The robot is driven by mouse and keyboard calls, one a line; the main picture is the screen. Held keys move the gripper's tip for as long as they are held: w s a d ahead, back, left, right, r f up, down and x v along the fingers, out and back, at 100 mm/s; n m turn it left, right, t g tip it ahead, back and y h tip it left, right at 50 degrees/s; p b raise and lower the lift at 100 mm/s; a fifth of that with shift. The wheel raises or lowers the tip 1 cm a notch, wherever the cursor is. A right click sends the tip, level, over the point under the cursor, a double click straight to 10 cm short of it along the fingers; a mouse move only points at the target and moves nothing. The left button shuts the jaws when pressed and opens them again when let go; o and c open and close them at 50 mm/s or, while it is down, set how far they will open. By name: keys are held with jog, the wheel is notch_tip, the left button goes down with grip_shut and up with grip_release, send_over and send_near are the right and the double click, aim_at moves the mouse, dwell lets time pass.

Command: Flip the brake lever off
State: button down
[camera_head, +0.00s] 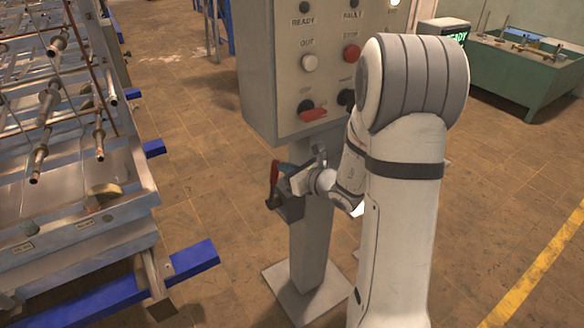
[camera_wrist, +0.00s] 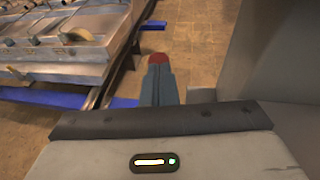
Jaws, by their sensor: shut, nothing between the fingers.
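A red-handled lever (camera_head: 274,173), which looks like the brake lever, stands roughly upright on a dark bracket (camera_head: 291,208) on the side of the grey post. My gripper (camera_head: 282,168) is beside the lever, with its blue-grey fingers pointing at it. In the wrist view the fingers of my gripper (camera_wrist: 158,64) are together with nothing between them. The lever's red end (camera_wrist: 157,57) shows just beyond the fingertips; the rest of it is hidden behind them. I cannot tell whether the fingers touch it.
A grey control box (camera_head: 262,70) with buttons and a red rotary handle (camera_head: 313,114) sits on the post (camera_head: 313,240) above my gripper. A metal rack (camera_head: 80,220) with blue rails (camera_head: 190,262) stands at the left. A green bin (camera_head: 525,80) is at the back right.

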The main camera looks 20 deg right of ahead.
jog(key=w, duration=0.1)
jog(key=w+a+r, duration=0.1)
jog(key=w, duration=0.1)
jog(key=w+a+b, duration=0.1)
jog(key=w, duration=0.1)
jog(key=shift+w+r, duration=0.2)
jog(key=shift+r, duration=0.05)
jog(key=shift+w+r, duration=0.25)
jog(key=shift+r, duration=0.2)
